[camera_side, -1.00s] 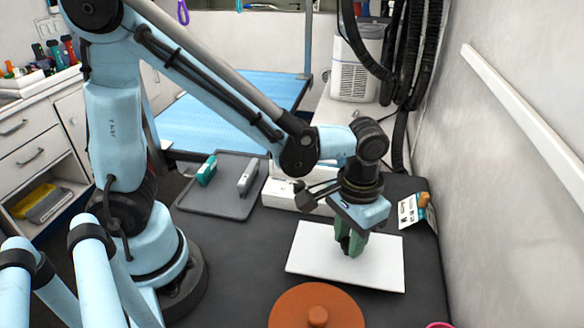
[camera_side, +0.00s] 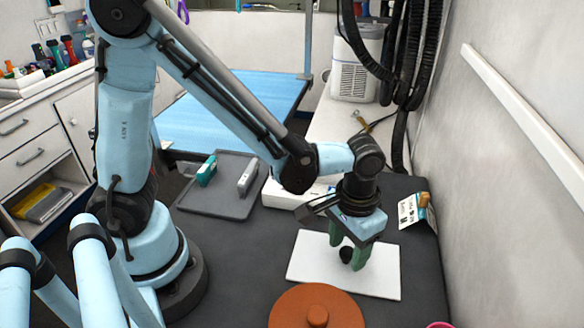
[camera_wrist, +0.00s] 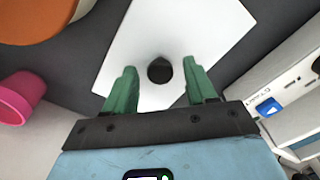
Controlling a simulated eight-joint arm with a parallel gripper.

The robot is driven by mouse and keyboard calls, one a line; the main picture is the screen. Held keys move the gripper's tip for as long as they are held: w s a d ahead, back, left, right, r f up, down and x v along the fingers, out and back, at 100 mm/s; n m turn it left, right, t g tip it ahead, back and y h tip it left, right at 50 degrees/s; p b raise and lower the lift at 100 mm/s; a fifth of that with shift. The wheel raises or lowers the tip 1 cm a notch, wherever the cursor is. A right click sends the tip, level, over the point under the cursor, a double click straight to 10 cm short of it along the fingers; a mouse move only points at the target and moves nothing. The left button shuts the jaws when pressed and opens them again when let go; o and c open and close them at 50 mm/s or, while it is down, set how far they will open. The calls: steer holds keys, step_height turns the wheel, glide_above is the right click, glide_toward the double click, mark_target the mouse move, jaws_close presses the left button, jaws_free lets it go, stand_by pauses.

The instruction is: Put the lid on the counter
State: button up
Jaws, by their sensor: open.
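A white rectangular lid (camera_side: 310,262) with a round black knob (camera_side: 345,255) lies flat on the dark counter top (camera_side: 245,265). In the wrist view the lid (camera_wrist: 205,30) fills the upper middle, with its knob (camera_wrist: 160,70) between the fingers. My gripper (camera_side: 347,250) points down over the lid, its green fingers open on either side of the knob. In the wrist view a gap shows between each fingertip and the knob, so the gripper (camera_wrist: 160,68) holds nothing.
A round orange-brown lidded thing (camera_side: 290,312) with a knob stands close in front of the lid. A pink container (camera_side: 440,325) is at the bottom right. A grey tray (camera_side: 215,205), a white box (camera_side: 280,193) and a small card (camera_side: 415,212) lie behind. The wall is on the right.

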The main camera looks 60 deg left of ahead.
mark_target(347, 252)
steer(key=shift+r, duration=0.1)
step_height(347, 252, up, 12)
steer(key=s+a+t, duration=0.1)
steer(key=a+t, duration=0.6)
steer(key=a, duration=0.6)
steer(key=shift+s+f, duration=0.25)
steer(key=shift+s, duration=0.1)
